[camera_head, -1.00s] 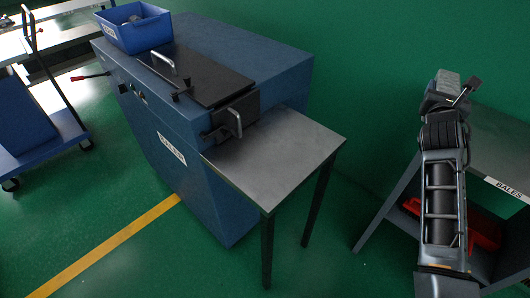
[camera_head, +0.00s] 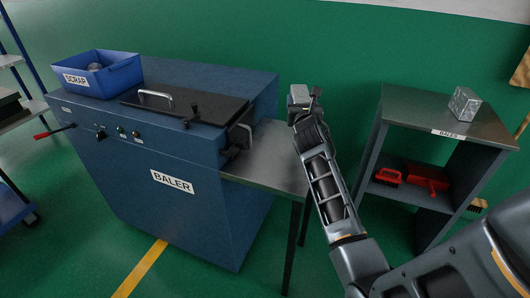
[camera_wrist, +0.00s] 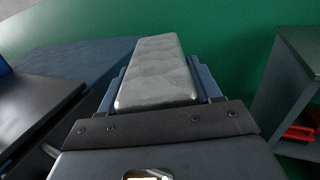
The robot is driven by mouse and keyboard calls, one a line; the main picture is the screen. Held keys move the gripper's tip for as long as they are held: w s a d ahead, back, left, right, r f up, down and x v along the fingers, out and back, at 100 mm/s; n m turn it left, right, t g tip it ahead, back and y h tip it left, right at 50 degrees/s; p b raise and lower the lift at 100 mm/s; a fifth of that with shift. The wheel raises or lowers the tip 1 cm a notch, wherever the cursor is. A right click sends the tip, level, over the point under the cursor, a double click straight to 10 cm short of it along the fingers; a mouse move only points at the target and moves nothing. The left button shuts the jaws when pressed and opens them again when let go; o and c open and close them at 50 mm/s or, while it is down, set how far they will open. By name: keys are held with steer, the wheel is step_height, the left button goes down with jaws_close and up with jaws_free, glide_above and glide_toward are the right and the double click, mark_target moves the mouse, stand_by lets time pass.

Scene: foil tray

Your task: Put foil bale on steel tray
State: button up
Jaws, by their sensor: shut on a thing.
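My gripper (camera_head: 299,97) is shut on a silvery block with a faceted surface, a foil bale (camera_wrist: 158,72); in the wrist view it lies between the two blue-grey fingers. In the head view, only a small grey part of the held bale shows at the arm's tip, against the green wall. The steel tray (camera_head: 268,160) is the flat grey top on legs at the baler's right side. My gripper appears above and right of its far part, apart from it. My arm covers some of the tray's right side.
A blue baler (camera_head: 215,190) with a black lid and handles stands left of the tray. A blue scrap bin (camera_head: 125,77) is on it. Right, a grey stand (camera_head: 400,105) labelled BALES carries another foil bale (camera_head: 465,103); red tools (camera_head: 425,177) lie on its lower shelf.

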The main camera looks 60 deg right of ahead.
steer(key=shift+w+a+f+b, duration=1.05)
steer(key=shift+a+f, duration=0.35)
steer(key=shift+f, duration=0.35)
steer(key=shift+w+a+f+b, duration=1.1)
steer(key=shift+a+f, duration=0.3)
steer(key=shift+f, duration=0.3)
steer(key=shift+w+a+f+b, duration=1.05)
steer(key=shift+a+f, duration=0.35)
steer(key=shift+f, duration=0.35)
steer(key=shift+f, duration=0.1)
steer(key=shift+f, duration=0.15)
steer(key=o, duration=1.2)
steer(key=shift+o, duration=0.2)
steer(key=shift+r, duration=0.3)
steer(key=v, duration=1.2)
steer(key=shift+f, duration=0.1)
